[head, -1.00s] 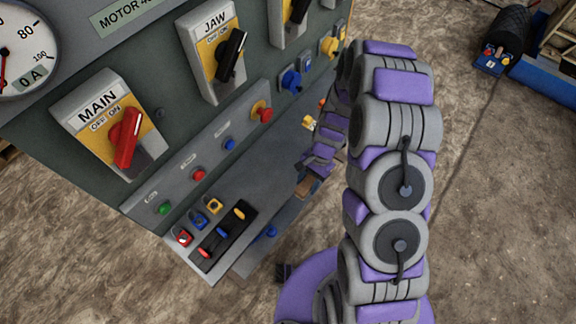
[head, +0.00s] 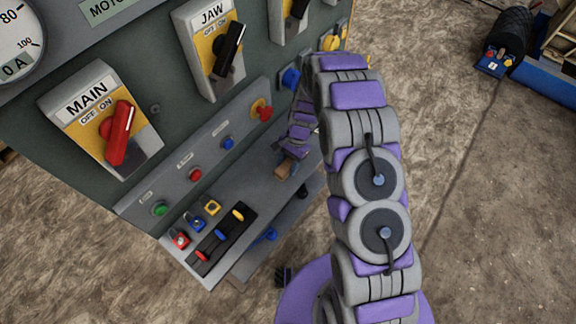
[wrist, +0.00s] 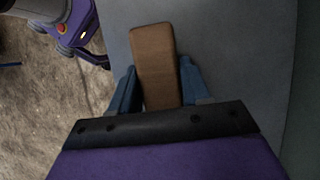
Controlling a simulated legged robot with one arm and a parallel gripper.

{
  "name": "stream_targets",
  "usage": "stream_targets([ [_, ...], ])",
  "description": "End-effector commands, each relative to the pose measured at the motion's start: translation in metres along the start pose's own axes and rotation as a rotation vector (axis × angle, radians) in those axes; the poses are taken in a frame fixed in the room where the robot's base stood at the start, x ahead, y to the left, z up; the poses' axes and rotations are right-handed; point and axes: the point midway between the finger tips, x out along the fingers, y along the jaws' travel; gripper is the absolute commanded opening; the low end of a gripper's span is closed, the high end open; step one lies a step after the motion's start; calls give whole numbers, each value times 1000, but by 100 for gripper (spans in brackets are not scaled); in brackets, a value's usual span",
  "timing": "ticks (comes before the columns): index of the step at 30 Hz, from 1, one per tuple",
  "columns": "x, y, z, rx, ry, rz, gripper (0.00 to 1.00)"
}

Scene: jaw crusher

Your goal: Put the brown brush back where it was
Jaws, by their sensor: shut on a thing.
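The brown brush (wrist: 156,60) is a plain brown block in the wrist view, held lengthwise between the two blue fingers of my gripper (wrist: 160,84). My gripper is shut on its near part, and its far end sticks out ahead. In the head view the brush (head: 285,168) is small and partly hidden by my gripper (head: 290,157). It is over the right part of the grey shelf (head: 240,195) below the control panel. I cannot tell whether the brush touches the shelf.
On the shelf's left part sit a black tray (head: 216,240) with coloured pieces and several small padlock-like items. The panel with its MAIN switch (head: 118,135) and buttons rises behind. The shelf between tray and brush is clear. A blue machine (head: 493,62) stands far right.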

Motion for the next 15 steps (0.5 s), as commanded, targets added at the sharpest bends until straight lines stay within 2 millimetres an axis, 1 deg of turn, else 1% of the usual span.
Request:
stream_targets([
  [1, 4, -1, -1, -1, 0, 1, 23],
  [6, 2, 0, -2, -1, 0, -2, 23],
  [7, 2, 0, -2, -1, 0, -2, 49],
  [12, 1, 2, -3, -1, -2, -4, 65],
  [15, 1, 3, -3, -1, -2, -5, 72],
])
